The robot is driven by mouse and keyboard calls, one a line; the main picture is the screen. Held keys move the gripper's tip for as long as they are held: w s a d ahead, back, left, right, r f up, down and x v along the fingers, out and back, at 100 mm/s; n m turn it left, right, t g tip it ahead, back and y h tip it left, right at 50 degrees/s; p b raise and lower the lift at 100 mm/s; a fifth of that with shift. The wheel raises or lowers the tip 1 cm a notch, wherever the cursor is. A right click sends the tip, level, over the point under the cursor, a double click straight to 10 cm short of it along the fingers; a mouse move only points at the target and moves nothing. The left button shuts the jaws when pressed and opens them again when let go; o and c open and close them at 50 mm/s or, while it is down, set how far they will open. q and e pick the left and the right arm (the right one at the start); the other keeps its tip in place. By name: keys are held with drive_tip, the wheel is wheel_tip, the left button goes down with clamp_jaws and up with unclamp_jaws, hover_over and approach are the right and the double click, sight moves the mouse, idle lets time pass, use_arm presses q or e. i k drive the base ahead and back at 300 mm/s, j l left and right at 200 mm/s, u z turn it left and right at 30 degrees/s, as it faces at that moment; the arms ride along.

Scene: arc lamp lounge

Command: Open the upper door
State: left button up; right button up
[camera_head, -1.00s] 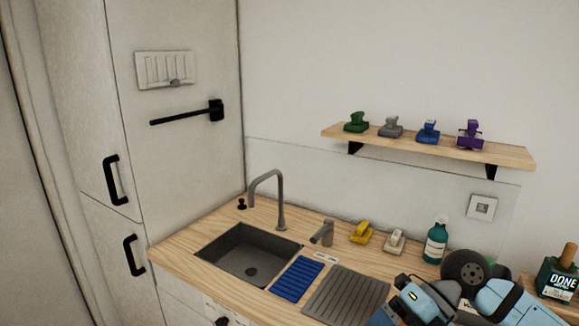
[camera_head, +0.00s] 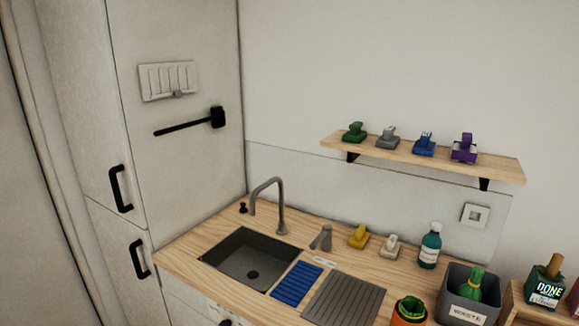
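The tall white cabinet at the left has an upper door (camera_head: 84,110) and a lower door (camera_head: 118,255), split by a thin seam. The upper door looks closed. Its black vertical handle (camera_head: 120,189) sits near its lower right edge. The lower door has a similar black handle (camera_head: 139,259) just below the seam. Neither of my grippers shows in the current view, so I cannot see whether they are open or shut.
A wooden counter (camera_head: 190,244) with a dark sink (camera_head: 250,259) and faucet (camera_head: 279,207) stands right of the cabinet. A black rod (camera_head: 185,129) sticks out on the cabinet's side. A grey waste bin (camera_head: 468,300) and a wall shelf (camera_head: 420,157) are at the right.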

sight(75, 34)
drive_tip(key=j+u, duration=0.1)
drive_tip(key=j, duration=0.4)
drive_tip(key=i+j, duration=0.1)
drive_tip(key=j, duration=0.45)
drive_tip(key=i+j+u, duration=0.15)
drive_tip(key=j, duration=0.85)
drive_tip(key=i+j+u, duration=0.15)
drive_tip(key=j, duration=0.35)
